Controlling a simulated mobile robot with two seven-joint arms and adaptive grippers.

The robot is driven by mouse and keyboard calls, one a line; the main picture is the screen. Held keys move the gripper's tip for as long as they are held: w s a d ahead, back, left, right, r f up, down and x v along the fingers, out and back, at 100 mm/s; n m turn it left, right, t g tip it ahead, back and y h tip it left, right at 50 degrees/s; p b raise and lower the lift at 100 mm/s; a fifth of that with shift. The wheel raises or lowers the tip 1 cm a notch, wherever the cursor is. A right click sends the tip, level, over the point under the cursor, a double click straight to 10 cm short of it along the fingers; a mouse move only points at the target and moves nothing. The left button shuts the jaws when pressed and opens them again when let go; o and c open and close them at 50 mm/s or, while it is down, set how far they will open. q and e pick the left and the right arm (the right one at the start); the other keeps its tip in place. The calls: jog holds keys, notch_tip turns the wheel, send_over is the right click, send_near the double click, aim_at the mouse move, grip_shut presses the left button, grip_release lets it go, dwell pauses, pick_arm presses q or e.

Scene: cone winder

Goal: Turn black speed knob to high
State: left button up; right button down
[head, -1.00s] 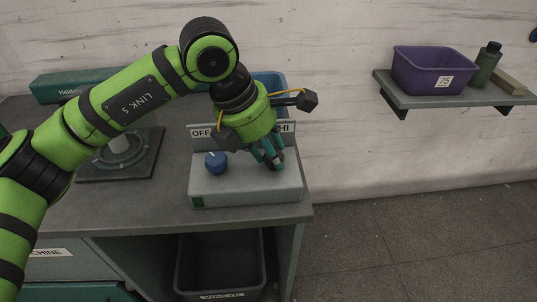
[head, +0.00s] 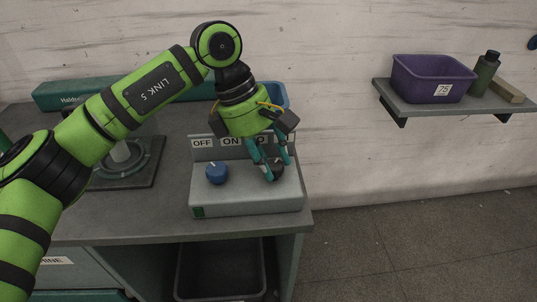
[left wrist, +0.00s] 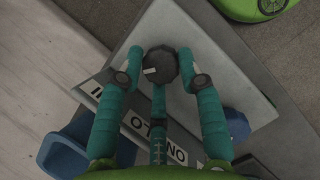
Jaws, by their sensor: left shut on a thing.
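The black speed knob (left wrist: 161,66) shows in the left wrist view between the fingertips of my left gripper (left wrist: 160,76). Its white mark points to the left in that view, the side where the HI label (left wrist: 88,93) lies. In the head view the black knob (head: 277,168) is partly hidden by the teal fingers. My left gripper (head: 270,174) reaches down onto the grey control box (head: 245,195) and is shut on the black knob. A blue knob (head: 217,173) stands to its left, apart from the fingers. My right gripper is not in view.
An upright label plate (head: 203,143) with OFF and ON stands behind the knobs, partly hidden by my gripper. A blue bin (head: 272,92) stands behind it. A purple bin (head: 430,80) and a bottle (head: 484,73) are on the wall shelf. A dark bin (head: 220,270) sits below the table.

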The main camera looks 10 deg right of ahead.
pick_arm(q)
jog(key=shift+s+d+r, duration=0.15)
jog(key=shift+s+d, duration=0.05)
jog(key=shift+d, duration=0.05)
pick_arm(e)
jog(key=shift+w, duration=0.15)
pick_arm(q)
jog(key=shift+m, duration=0.3)
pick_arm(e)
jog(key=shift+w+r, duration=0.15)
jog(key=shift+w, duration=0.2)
pick_arm(q)
jog(key=o, duration=1.1)
jog(key=shift+s+d, duration=0.1)
jog(key=shift+a, duration=0.2)
jog(key=v, duration=1.1)
jog(key=shift+w+r, duration=0.2)
jog(key=shift+r, duration=0.25)
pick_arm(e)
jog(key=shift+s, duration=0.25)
